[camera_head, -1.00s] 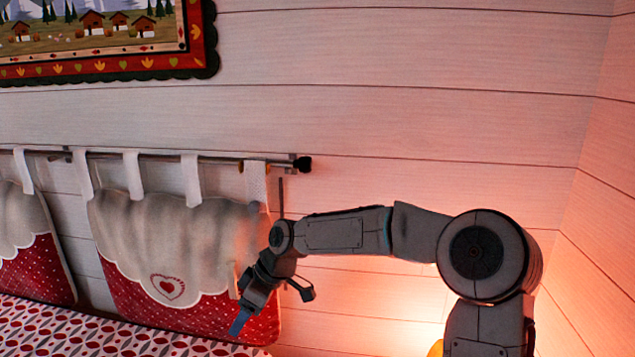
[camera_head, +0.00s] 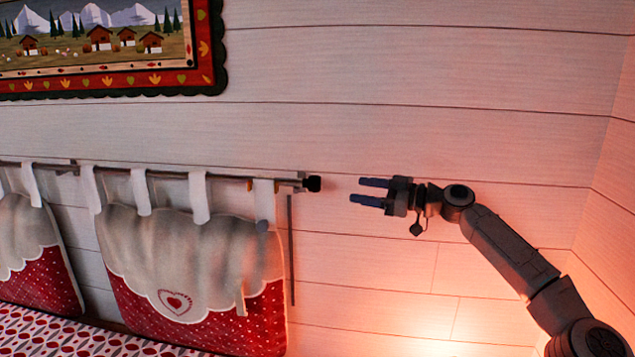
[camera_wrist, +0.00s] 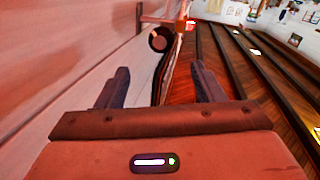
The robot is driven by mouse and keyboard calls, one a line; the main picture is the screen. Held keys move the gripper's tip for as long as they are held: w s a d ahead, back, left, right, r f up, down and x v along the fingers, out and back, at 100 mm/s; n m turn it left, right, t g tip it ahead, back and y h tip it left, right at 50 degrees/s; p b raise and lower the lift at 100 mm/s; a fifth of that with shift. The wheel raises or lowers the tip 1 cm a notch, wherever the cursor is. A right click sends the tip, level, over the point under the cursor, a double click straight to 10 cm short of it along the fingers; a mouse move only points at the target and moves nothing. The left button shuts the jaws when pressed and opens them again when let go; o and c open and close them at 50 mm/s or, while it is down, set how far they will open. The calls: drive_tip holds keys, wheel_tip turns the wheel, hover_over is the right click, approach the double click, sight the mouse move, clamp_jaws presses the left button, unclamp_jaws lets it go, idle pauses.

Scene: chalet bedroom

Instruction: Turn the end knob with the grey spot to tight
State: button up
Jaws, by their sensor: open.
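The dark end knob (camera_head: 313,184) sits on the right end of the curtain rod (camera_head: 230,178) along the plank wall. In the wrist view the knob (camera_wrist: 160,39) shows as a dark round end ahead of the fingers, a little left of centre between them. My gripper (camera_head: 368,191) is to the right of the knob, open and empty, with its two fingers pointing left toward it. A clear gap separates the fingertips from the knob. In the wrist view the gripper (camera_wrist: 158,82) has its fingers spread wide. I cannot make out a grey spot on the knob.
Red and white cushions (camera_head: 205,290) hang by tabs from the rod, left of the knob. A thin dark vertical rod (camera_head: 291,250) hangs below the rod's end. A framed picture (camera_head: 110,50) is above. The wall around my gripper is clear.

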sight(320, 184)
drive_tip(key=p+x, duration=0.4)
drive_tip(key=x, duration=0.8)
drive_tip(key=shift+a+p, duration=0.15)
drive_tip(key=shift+p, duration=0.15)
drive_tip(key=shift+w+a, duration=0.15)
drive_tip(key=shift+a, duration=0.25)
drive_tip(key=shift+f, duration=0.1)
